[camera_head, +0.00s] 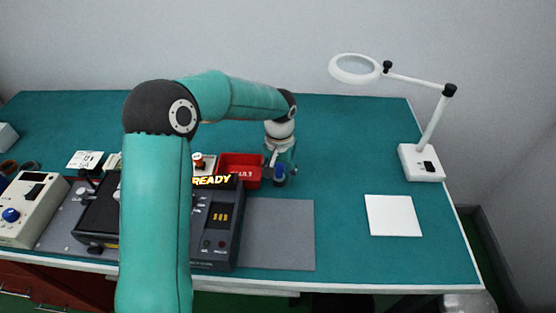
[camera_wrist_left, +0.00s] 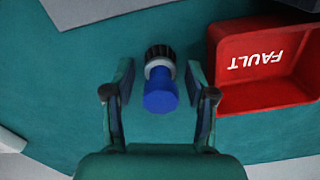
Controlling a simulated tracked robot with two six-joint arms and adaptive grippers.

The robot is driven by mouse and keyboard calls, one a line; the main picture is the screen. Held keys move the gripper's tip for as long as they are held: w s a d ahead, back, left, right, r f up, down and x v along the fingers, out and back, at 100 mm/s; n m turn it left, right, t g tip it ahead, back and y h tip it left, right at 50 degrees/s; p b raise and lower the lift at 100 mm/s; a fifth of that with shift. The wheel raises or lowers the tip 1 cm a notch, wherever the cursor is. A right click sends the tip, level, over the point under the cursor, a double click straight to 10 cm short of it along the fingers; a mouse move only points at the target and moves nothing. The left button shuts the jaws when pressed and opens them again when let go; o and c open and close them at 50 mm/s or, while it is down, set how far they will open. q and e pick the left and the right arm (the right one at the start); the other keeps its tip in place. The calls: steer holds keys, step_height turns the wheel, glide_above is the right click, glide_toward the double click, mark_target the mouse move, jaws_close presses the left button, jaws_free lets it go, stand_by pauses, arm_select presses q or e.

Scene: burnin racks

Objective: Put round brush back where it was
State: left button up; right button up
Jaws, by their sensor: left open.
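The round brush (camera_head: 279,178) is on the green mat, just right of the red bin in the head view. In the left wrist view the brush (camera_wrist_left: 160,88) shows a blue body, a pale collar and dark bristles. My left gripper (camera_head: 281,167) is low over the mat at the brush. In the wrist view the left gripper (camera_wrist_left: 158,68) is open, its fingers on both sides of the brush with gaps visible. I cannot tell whether the brush stands or lies. My right gripper is not in view.
The red bin (camera_head: 240,162), marked FAULT in the wrist view (camera_wrist_left: 262,97), is close beside the gripper. A dark device (camera_head: 216,225) with a READY display stands in front. A white magnifier lamp (camera_head: 421,163) and white pad (camera_head: 393,215) are right. The back mat is clear.

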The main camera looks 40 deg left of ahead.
mark_target(280, 166)
arm_select(q)
step_height(280, 166, up, 12)
steer(key=shift+f, duration=0.1)
stand_by(0.7)
